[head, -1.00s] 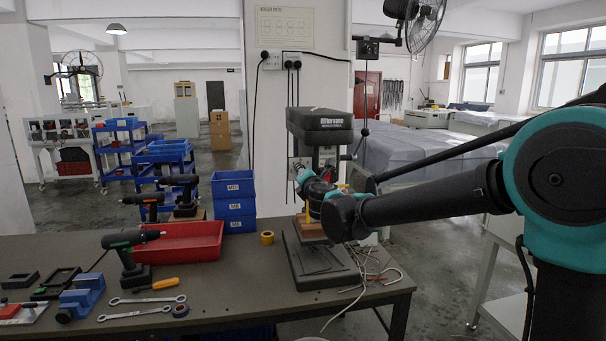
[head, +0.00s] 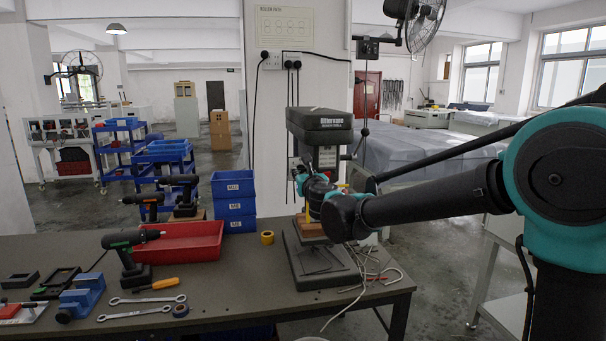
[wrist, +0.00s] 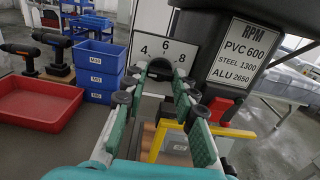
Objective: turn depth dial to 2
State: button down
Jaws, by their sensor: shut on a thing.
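The drill press (head: 318,126) stands on the right part of the bench in the head view. In the wrist view its white scale plate (wrist: 150,48) shows the numbers 4, 6 and 8; no 2 is visible. The black depth dial (wrist: 160,69) sits just below the 6. My gripper (wrist: 160,77) is shut on the dial, one green-and-black finger on each side. In the head view my gripper (head: 301,180) is at the press, mostly hidden by my wrist. The dial's pointer cannot be made out.
A red switch (wrist: 218,107) and an RPM label (wrist: 244,55) are close on the right. A yellow bar (wrist: 157,141) is below. The red tray (head: 185,243), blue bins (head: 234,205) and cordless drills stand left. Loose wires lie by the press base.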

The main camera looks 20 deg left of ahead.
jog(key=shift+n, duration=0.8)
jog(key=c, duration=1.5)
grip_release()
jog(key=shift+s, duration=0.1)
jog(key=v, duration=1.2)
